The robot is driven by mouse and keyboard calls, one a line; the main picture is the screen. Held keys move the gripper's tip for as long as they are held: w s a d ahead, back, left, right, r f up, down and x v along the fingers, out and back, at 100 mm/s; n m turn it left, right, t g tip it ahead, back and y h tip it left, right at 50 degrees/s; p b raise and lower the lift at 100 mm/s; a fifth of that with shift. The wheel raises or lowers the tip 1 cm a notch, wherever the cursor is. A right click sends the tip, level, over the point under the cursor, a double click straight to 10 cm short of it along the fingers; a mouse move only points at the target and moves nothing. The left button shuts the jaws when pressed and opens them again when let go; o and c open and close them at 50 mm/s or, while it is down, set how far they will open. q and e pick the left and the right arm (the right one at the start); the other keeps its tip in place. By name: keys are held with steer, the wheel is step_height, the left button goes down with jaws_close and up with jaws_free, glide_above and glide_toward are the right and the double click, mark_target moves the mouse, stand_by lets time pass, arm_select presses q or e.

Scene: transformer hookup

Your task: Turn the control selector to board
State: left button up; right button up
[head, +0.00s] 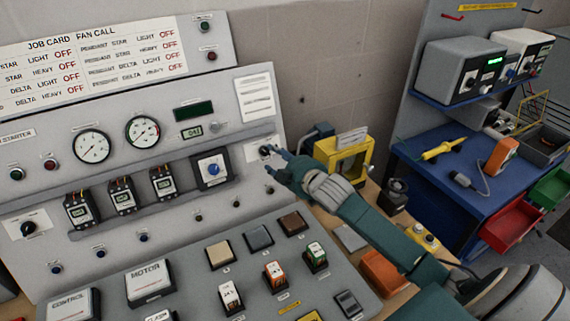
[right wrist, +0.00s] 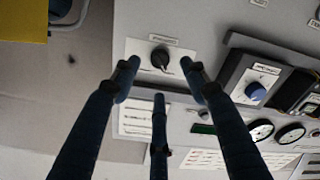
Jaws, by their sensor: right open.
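The selector is a black knob on a white plate at the right edge of the upright panel (head: 265,150). It also shows in the right wrist view (right wrist: 160,57), with a small label too blurred to read. My right gripper (head: 276,164) is open and empty, reaching in from the lower right. In the right wrist view its fingers (right wrist: 158,75) stand spread around the knob, two at the sides and one below it in the picture. I see no clear contact with the knob. Which position it points to is too small to tell. My left gripper is not in view.
A blue knob (head: 213,168) sits left of the selector, and another black knob (head: 28,228) is at the panel's far left. Gauges (head: 142,131) and small switches fill the panel. A yellow box (head: 343,157) stands close behind my right arm. A blue bench (head: 450,175) is at right.

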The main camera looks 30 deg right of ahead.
steer(key=v, duration=0.5)
steer(key=shift+s+r, duration=0.1)
steer(key=shift+s, duration=0.1)
stand_by(0.3)
